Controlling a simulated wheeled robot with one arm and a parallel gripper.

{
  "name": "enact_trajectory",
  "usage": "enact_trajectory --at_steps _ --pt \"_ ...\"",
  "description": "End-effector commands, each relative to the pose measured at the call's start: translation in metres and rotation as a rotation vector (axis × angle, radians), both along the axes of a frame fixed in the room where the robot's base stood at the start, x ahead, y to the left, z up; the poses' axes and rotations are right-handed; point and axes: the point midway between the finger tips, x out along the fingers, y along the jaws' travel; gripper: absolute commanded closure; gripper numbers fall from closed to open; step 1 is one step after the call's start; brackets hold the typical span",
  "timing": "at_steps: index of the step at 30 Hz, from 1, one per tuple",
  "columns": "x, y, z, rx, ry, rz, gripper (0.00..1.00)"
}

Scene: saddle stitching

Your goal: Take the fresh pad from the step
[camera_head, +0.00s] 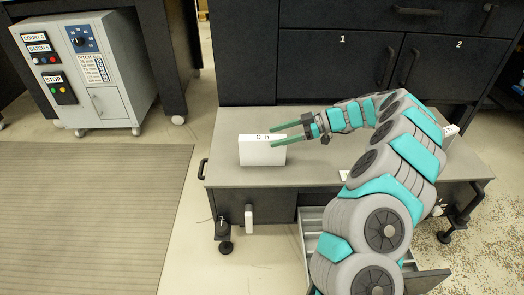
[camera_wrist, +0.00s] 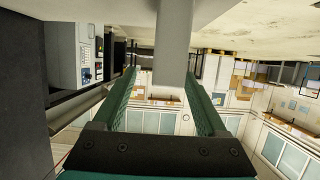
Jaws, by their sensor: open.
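The fresh pad is a white block (camera_head: 262,153) marked "0 h" on its top edge. It stands upright on the grey step (camera_head: 310,174), left of its middle. My gripper (camera_head: 272,134) reaches in level from the right at the pad's upper right end. Its two green fingers are open, one in front of the pad and one along its far side. In the wrist view the pad is a pale grey upright slab (camera_wrist: 174,45) between the open fingers (camera_wrist: 161,75), with gaps showing at both sides. I cannot tell whether either finger touches it.
Dark cabinet doors marked 1 and 2 (camera_head: 342,68) stand behind the step. A grey control cabinet (camera_head: 100,75) is at the far left. A ribbed mat (camera_head: 90,215) covers the left floor. An open drawer (camera_head: 312,238) is below the step, partly behind my arm.

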Motion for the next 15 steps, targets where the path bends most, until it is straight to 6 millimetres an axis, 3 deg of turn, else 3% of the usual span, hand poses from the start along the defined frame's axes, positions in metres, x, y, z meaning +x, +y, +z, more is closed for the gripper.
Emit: enact_trajectory --at_steps 15 --pt "-0.007 0.05 -0.015 0.0 0.003 0.0 0.25"
